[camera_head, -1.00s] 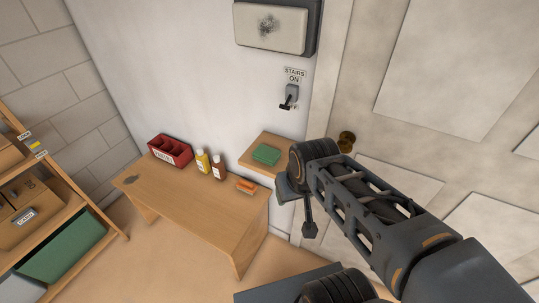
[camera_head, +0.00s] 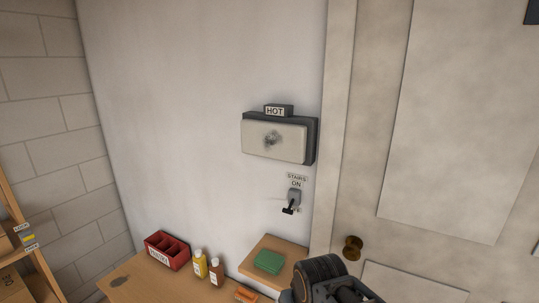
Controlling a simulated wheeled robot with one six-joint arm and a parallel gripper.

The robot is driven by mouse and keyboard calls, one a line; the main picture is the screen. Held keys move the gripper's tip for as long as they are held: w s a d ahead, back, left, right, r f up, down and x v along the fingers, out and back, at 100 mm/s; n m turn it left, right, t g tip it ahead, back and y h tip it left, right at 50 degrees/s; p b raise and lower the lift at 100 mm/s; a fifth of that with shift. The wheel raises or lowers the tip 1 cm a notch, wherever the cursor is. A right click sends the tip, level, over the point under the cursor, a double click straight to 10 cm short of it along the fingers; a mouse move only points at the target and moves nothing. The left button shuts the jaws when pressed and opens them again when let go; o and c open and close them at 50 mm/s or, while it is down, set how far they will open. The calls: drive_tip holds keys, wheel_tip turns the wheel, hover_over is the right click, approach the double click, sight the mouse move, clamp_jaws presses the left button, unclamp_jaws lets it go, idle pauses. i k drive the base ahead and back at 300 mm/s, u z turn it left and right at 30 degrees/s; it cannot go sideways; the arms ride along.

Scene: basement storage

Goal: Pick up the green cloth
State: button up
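The green cloth (camera_head: 269,261) lies folded on a small wooden shelf (camera_head: 288,247) against the wall, left of the door. My dark arm shows at the bottom of the picture, just right of the shelf and cloth. Its end is cut off or hidden, so my gripper's fingers do not show. Nothing is seen touching the cloth.
A wooden table (camera_head: 147,280) stands at lower left with a red bin (camera_head: 167,251), a yellow bottle (camera_head: 200,264), a brown bottle (camera_head: 216,272) and an orange-topped item (camera_head: 246,295). A switch (camera_head: 293,201) and a box marked HOT (camera_head: 273,142) are above the shelf. A door knob (camera_head: 352,247) is at right.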

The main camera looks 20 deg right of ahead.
sight(267, 261)
drive_tip(key=u, duration=0.15)
drive_tip(key=k, duration=0.45)
drive_tip(key=u, duration=0.55)
drive_tip(key=k, duration=0.75)
drive_tip(key=z, duration=0.7)
drive_tip(key=i, duration=1.5)
drive_tip(key=u, duration=0.75)
